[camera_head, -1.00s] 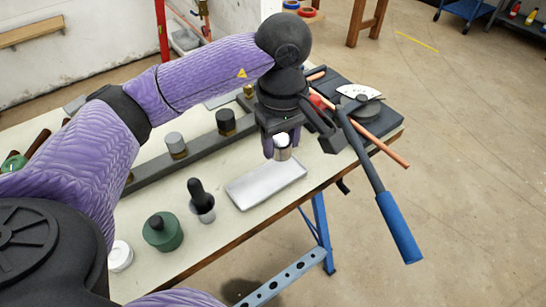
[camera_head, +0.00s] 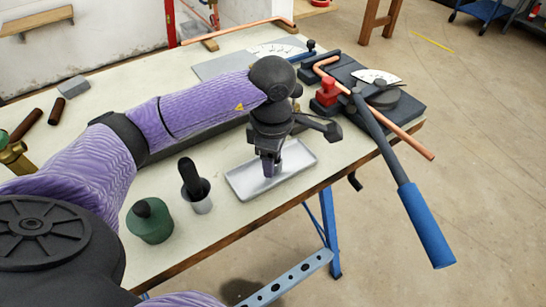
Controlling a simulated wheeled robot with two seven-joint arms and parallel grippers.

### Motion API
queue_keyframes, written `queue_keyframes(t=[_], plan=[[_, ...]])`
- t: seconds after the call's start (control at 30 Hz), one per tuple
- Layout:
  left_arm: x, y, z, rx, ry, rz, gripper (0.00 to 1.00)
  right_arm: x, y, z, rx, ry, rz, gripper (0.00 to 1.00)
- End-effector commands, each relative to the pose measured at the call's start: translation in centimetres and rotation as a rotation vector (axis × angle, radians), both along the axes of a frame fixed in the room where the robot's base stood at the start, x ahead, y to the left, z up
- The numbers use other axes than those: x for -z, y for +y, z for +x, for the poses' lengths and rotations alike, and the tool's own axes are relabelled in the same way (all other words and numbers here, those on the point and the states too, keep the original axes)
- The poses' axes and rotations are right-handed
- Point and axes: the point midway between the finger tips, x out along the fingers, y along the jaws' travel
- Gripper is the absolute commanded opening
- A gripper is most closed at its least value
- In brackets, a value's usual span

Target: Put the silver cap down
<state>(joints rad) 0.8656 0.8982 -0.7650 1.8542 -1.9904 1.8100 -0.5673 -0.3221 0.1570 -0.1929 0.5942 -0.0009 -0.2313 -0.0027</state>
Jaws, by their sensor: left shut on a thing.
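My left gripper (camera_head: 269,167) comes in from the left and points down over the shallow pale tray (camera_head: 299,155). Its fingers are shut on the silver cap and reach low inside the tray. The cap itself is almost wholly hidden by the fingers, so I cannot tell whether it touches the tray floor. My right gripper is not in view.
A green container (camera_head: 150,224) and a grey cup with a black handle standing in it (camera_head: 197,190) are left of the tray. The pipe bender with its blue lever (camera_head: 421,222) and a copper pipe (camera_head: 410,142) reaches past the table's right edge. My left arm hides much of the dark rail.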

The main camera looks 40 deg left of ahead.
Motion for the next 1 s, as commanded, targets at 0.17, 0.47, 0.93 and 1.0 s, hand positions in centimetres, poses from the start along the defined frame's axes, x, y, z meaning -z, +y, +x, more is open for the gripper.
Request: queue_keyframes(t=[0.17, 0.47, 0.93, 1.0], plan=[[0.3, 0.0, 0.0, 0.0, 0.0, 0.0, 0.0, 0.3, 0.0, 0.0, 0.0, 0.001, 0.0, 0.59], [0.2, 0.0, 0.0, 0.0, 0.0, 0.0, 0.89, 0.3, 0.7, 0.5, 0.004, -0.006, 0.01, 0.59], [-7.6, 0.0, 0.1, 0.0, -0.009, 0.0, 0.89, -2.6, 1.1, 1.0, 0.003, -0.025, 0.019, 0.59], [-9.3, 0.0, 0.1, 0.0, -0.008, -0.001, 0.89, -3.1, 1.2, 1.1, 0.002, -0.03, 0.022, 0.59]])
